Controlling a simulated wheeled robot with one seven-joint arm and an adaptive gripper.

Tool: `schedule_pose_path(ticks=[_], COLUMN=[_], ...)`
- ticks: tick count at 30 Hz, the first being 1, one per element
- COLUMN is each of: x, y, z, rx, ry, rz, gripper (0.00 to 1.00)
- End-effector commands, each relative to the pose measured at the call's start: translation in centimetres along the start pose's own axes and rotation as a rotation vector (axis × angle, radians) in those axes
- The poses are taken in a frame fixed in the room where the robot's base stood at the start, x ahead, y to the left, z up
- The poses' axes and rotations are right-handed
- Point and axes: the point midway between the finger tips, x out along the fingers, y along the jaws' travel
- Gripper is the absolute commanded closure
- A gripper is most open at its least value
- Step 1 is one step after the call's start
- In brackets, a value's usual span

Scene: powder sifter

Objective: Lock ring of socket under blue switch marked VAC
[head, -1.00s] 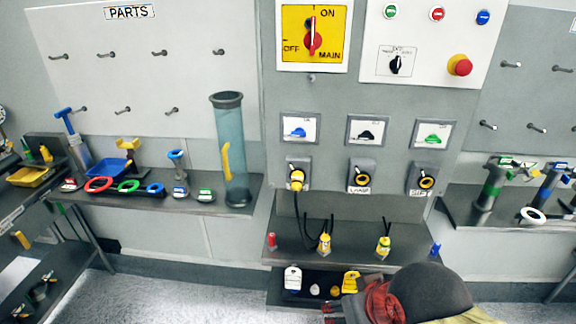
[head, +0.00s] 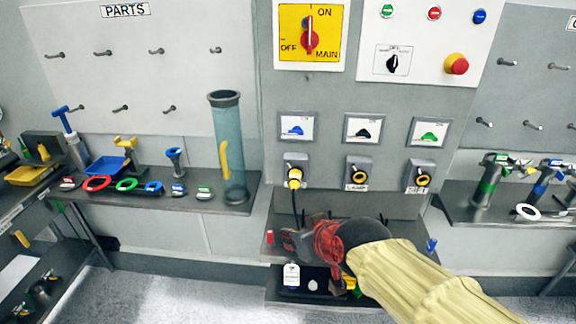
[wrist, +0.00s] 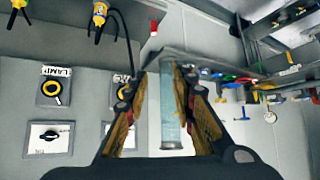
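The blue switch (head: 297,131) sits on a white plate at the left of the panel's switch row; its label is too small to read. The socket (head: 296,168) below it holds a yellow plug (head: 294,180) with a black cable hanging down. Whether its ring is locked I cannot tell. My gripper (head: 288,242) is below this socket, in front of the shelf, apart from the plug. In the wrist view my gripper (wrist: 160,95) has its fingers spread, with nothing between them. The left finger there hides most of the socket area.
The LAMP socket (head: 358,171) and another socket (head: 419,175) stand to the right, their yellow rings showing. A clear blue tube (head: 232,140) stands on the left shelf. A white tag (head: 291,275) is on the lower shelf. My arm covers much of the middle shelf.

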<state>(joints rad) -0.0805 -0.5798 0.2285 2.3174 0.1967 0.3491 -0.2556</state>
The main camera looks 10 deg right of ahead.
Motion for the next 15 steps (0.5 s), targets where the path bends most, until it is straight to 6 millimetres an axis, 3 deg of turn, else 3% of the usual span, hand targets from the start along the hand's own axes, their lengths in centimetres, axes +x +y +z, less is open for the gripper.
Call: schedule_pose_path(ticks=[3, 6, 9, 15], x=[4.3, 7.6, 10.5, 15.1], y=[-0.3, 0.0, 0.8, 3.2], z=[-5.0, -8.5, -11.2, -13.6], rx=[-0.044, -0.080, -0.115, -0.199], ry=[0.130, 0.241, 0.340, 0.488], rz=[0.016, 0.065, 0.142, 0.362], gripper=[0.74, 0.74, 0.74, 0.74])
